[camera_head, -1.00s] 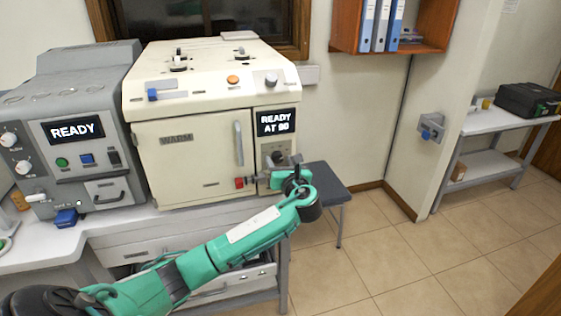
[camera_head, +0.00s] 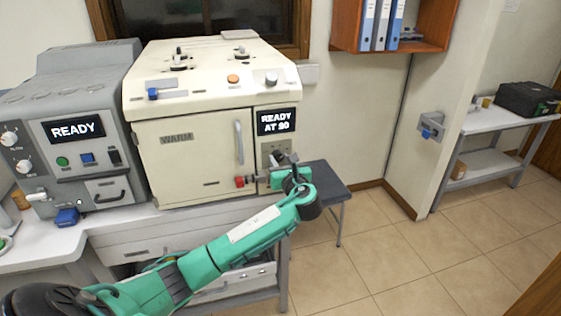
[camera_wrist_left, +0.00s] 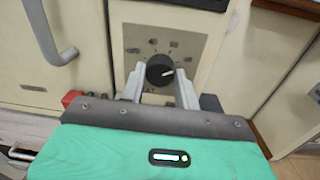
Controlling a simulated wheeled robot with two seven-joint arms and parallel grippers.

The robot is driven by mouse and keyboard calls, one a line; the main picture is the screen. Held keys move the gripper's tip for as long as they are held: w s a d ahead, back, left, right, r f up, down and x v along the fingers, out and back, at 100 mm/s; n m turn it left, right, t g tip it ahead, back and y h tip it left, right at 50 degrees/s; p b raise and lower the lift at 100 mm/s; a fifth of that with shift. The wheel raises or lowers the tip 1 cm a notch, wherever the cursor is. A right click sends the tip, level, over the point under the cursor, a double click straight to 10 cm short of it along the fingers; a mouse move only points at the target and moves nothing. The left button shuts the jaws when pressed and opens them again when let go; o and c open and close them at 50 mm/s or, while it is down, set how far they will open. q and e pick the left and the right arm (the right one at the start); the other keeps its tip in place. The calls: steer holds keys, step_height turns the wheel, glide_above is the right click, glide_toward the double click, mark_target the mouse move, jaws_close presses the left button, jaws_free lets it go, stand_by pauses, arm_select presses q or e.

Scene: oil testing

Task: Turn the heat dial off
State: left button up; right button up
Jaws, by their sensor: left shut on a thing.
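The heat dial (camera_wrist_left: 160,70) is a round black knob with a white pointer line, on a grey marked plate (camera_wrist_left: 190,44). It is on the front of the cream machine (camera_head: 190,150), below a display (camera_head: 277,121) that reads "READY AT 90" or similar. In the left wrist view my left gripper (camera_wrist_left: 160,78) has its two pale fingers on either side of the dial, shut on it. The pointer line points right and slightly up. In the head view the left gripper (camera_head: 280,160) is at the panel and partly hides the dial. My right gripper is not in view.
A long door handle (camera_head: 239,143) stands out left of the panel, with a red knob (camera_head: 239,182) below it. A grey machine (camera_head: 75,140) reading "READY" stands to the left. A dark stool (camera_head: 325,180) is just right of the machine. The floor to the right is clear.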

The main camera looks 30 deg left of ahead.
arm_select(q)
steer(key=n, duration=0.7)
steer(key=n+b, duration=0.1)
steer(key=n, duration=0.2)
steer(key=shift+h, duration=0.3)
steer(key=n+b, duration=0.1)
steer(key=n, duration=0.2)
steer(key=shift+f, duration=0.1)
steer(key=shift+n+b, duration=0.4)
steer(key=shift+n, duration=0.1)
steer(key=n+b, duration=0.1)
steer(key=n, duration=0.1)
steer(key=shift+n+b, duration=0.3)
steer(key=shift+n, duration=0.4)
steer(key=n+b, duration=0.2)
steer(key=shift+n, duration=0.3)
steer(key=n+b, duration=0.2)
steer(key=n, duration=0.1)
steer(key=shift+n+t+h+b, duration=0.3)
steer(key=shift+t, duration=0.1)
steer(key=shift+n, duration=0.4)
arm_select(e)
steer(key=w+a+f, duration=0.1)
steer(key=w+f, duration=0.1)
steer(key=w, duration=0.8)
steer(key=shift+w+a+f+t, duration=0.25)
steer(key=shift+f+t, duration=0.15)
